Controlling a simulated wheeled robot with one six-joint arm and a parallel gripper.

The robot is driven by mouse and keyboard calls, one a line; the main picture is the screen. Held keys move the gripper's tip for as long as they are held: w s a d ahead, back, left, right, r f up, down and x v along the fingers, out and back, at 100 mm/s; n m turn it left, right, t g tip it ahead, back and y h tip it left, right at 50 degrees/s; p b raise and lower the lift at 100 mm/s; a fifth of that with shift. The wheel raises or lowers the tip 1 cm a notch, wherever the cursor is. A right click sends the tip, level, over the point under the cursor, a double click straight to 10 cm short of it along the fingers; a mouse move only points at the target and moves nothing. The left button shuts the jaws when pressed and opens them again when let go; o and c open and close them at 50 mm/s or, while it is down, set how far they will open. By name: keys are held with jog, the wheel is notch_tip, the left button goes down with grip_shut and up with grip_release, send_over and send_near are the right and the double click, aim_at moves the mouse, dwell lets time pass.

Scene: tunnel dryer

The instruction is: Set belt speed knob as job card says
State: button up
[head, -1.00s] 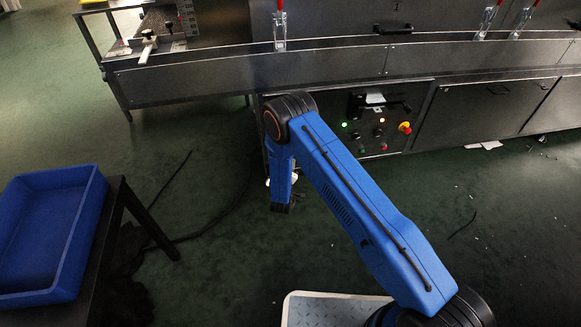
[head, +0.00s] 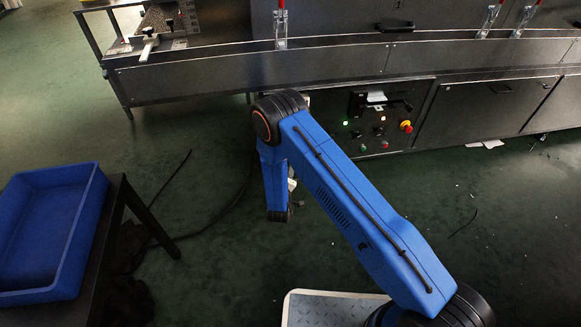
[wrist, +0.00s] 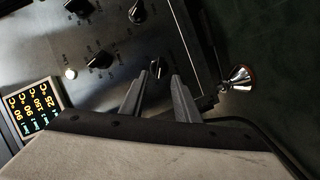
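The dark control panel (head: 368,122) is on the front of the dryer, with small knobs and lit buttons. The wrist view shows several black knobs on it: one at the top left (wrist: 80,8), one at the top middle (wrist: 137,12), one at the left (wrist: 98,60) and one near my fingertips (wrist: 157,66). I cannot read their labels or tell which is belt speed. My gripper (wrist: 160,76) is open, its fingers either side of that nearest knob; contact is unclear.
A lit display (wrist: 32,112) with yellow and green digits is at the wrist view's left. A shiny flared metal part (wrist: 237,78) stands at its right. The panel has a red-and-yellow stop button (head: 405,126). A blue crate (head: 82,215) sits on a table at left.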

jog(key=v, duration=1.1)
jog(key=shift+r, duration=0.1)
